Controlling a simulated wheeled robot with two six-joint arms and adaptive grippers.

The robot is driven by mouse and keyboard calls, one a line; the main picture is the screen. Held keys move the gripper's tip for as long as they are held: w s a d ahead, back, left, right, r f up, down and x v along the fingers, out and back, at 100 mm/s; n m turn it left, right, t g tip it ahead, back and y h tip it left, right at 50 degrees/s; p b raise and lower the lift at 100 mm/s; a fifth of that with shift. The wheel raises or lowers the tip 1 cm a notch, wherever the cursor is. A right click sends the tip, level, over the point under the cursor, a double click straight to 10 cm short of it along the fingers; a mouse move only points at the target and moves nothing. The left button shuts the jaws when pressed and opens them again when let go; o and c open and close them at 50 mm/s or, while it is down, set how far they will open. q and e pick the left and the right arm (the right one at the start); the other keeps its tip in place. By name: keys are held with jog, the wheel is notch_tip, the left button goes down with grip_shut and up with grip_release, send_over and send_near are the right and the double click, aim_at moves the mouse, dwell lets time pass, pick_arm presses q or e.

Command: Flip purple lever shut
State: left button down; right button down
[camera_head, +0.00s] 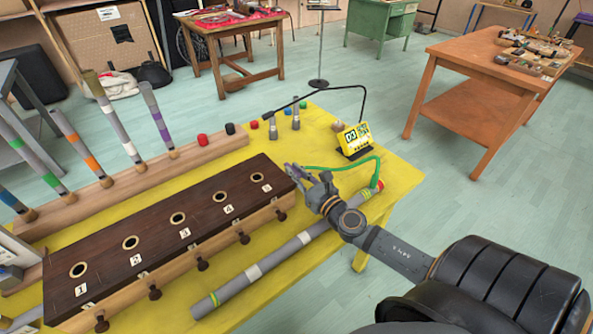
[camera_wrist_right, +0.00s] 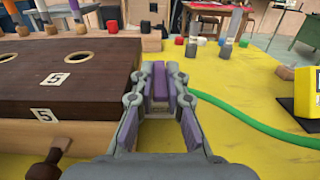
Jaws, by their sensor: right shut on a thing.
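My right gripper (camera_head: 297,174) is at the right end of the dark-topped wooden box (camera_head: 143,231), beside hole 5. In the right wrist view its fingers (camera_wrist_right: 161,88) are closed around an upright purple piece (camera_wrist_right: 159,82), which looks like the purple lever. The inner faces of the fingers also look purple, so the edges of the piece are hard to tell. In the head view the fingers hide the lever. The box top (camera_wrist_right: 70,72) ends just left of the fingers in the right wrist view. My left gripper is not in view.
A green cable (camera_wrist_right: 250,122) runs right from beside the gripper towards a yellow display unit (camera_head: 355,140). A long grey tube (camera_head: 252,272) lies in front of the box. Several banded tubes stand in a wooden rail (camera_head: 130,176) behind it. The yellow tabletop (camera_head: 320,128) has clear room behind the gripper.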

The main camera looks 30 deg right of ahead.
jog(key=c, duration=1.4)
grip_release()
jog(key=shift+d, duration=0.1)
jog(key=shift+c, duration=0.2)
jog(key=shift+o, duration=0.4)
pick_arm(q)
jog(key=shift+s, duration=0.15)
pick_arm(e)
jog(key=shift+s+f, duration=0.1)
jog(key=s, duration=0.6)
jog(key=shift+s+d, duration=0.15)
jog(key=shift+s, duration=0.2)
jog(key=shift+s+d, duration=0.15)
jog(key=shift+s, duration=0.4)
